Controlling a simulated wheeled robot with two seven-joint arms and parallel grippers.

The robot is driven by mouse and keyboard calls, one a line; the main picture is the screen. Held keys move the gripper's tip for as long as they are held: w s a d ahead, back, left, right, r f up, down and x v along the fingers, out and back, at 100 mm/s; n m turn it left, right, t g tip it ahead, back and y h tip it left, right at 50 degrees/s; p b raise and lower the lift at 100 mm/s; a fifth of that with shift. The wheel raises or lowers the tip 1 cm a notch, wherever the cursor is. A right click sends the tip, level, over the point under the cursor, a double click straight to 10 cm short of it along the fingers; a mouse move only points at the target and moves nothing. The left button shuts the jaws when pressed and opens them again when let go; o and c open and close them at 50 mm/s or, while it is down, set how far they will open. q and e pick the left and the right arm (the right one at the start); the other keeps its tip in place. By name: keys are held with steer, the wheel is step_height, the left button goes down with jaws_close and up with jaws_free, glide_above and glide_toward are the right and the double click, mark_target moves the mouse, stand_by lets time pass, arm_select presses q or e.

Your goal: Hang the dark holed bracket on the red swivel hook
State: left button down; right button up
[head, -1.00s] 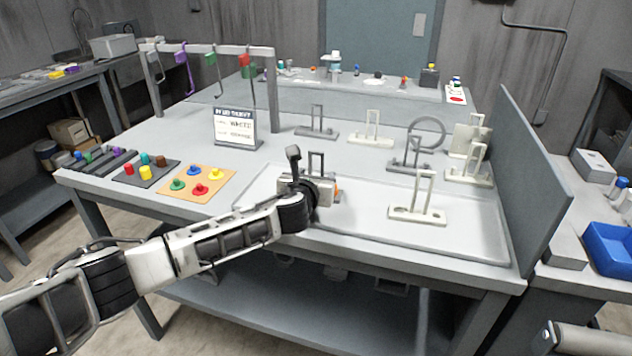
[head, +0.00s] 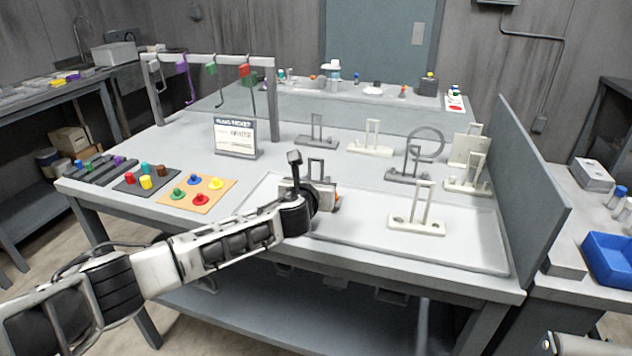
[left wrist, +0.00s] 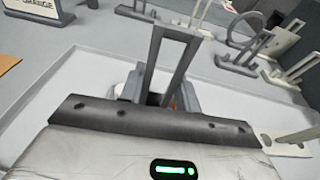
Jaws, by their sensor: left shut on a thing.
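My left gripper (head: 326,192) is shut on the dark holed bracket over the pale tray at the bench front. The bracket's upright loop (head: 316,167) shows above the gripper in the head view. I cannot tell whether the base touches the tray. The red swivel hook (head: 245,71) hangs from the grey rack at the back left, its dark shank pointing down and empty. My right gripper is out of view.
Purple (head: 182,68) and green (head: 211,69) hooks share the rack rail (head: 215,60). A sign (head: 235,140) stands near its right post. Pale (head: 417,228) and dark (head: 407,175) brackets stand right and behind. A grey panel (head: 528,190) edges the right side.

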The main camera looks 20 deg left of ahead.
arm_select(q)
steer(key=shift+r+p, duration=0.65)
steer(key=shift+r, duration=0.3)
steer(key=shift+r+p, duration=0.4)
steer(key=shift+r, duration=0.75)
